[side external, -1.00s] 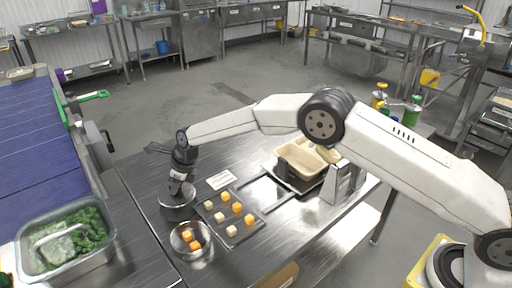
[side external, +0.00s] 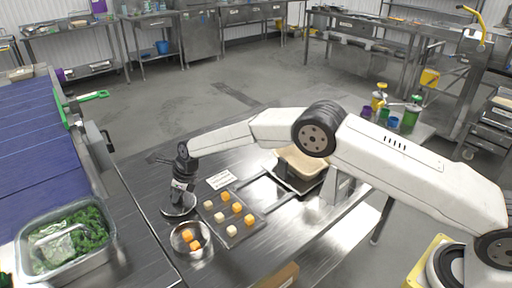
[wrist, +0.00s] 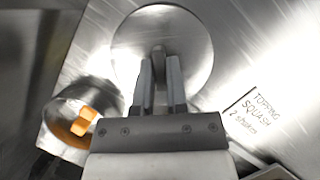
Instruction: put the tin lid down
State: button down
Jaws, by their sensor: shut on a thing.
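The tin lid (wrist: 190,35) is a round, shiny metal disc with a small upright knob at its middle. My gripper (wrist: 160,77) is shut on the knob. In the side external view the lid (side external: 178,210) is low over the steel table, just behind the open tin, with my gripper (side external: 181,196) above it. I cannot tell whether the lid touches the table. The tin (side external: 205,249) is uncovered and holds orange cubes; it also shows at the left of the wrist view (wrist: 60,108).
A dark tray (side external: 247,232) with orange and pale cubes lies right of the tin. A steel pan of greens (side external: 103,255) stands left. A beige container (side external: 300,163) stands farther right.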

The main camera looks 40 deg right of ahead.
jog(key=shift+f, duration=0.2)
jog(key=c, duration=0.7)
grip_release()
jog(key=shift+o, duration=0.2)
jog(key=shift+r, duration=0.15)
jog(key=shift+r, duration=0.2)
jog(key=v, duration=1.1)
jog(key=shift+r, duration=0.4)
jog(key=shift+d, duration=0.15)
